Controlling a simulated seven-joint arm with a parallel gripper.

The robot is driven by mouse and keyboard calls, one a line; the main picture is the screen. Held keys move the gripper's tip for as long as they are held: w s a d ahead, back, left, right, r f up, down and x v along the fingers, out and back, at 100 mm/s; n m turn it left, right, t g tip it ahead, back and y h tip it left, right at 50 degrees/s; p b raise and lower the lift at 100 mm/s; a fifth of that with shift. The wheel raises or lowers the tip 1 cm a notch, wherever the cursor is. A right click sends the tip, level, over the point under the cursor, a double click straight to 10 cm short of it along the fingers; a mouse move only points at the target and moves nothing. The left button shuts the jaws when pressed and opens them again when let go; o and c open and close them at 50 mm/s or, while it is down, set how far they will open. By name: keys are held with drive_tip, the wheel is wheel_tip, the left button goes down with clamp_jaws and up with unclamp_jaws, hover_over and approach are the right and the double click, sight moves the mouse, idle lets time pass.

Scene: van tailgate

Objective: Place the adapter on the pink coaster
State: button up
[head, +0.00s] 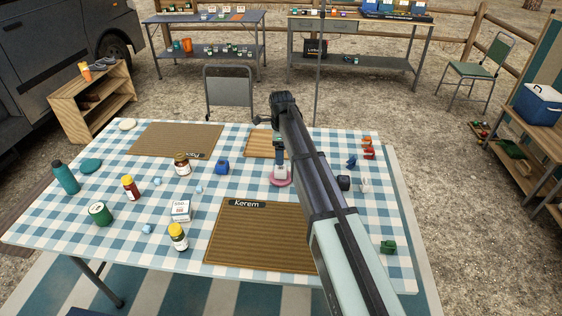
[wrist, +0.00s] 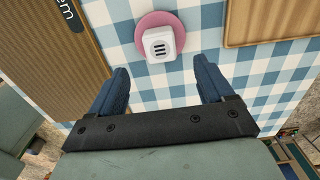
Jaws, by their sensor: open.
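The pink coaster (head: 280,183) lies on the checked tablecloth near the middle of the table; it also shows at the top of the wrist view (wrist: 150,18). The white adapter (wrist: 158,43), a small block with dark slots, is over the coaster's lower edge in the wrist view and covers part of it. In the head view the adapter (head: 281,172) appears on the coaster. My gripper (wrist: 161,74) is open and empty, its blue fingers apart and clear of the adapter. In the head view my gripper (head: 279,156) is just above the adapter, partly hidden by my arm.
A brown placemat marked Kerem (head: 258,238) lies in front, and another placemat (head: 172,139) at the back left. A wooden board (head: 261,144) is behind the coaster. A blue item (head: 222,167), bottles and a white box (head: 181,211) stand to the left.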

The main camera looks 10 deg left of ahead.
drive_tip(key=shift+r, duration=1.5)
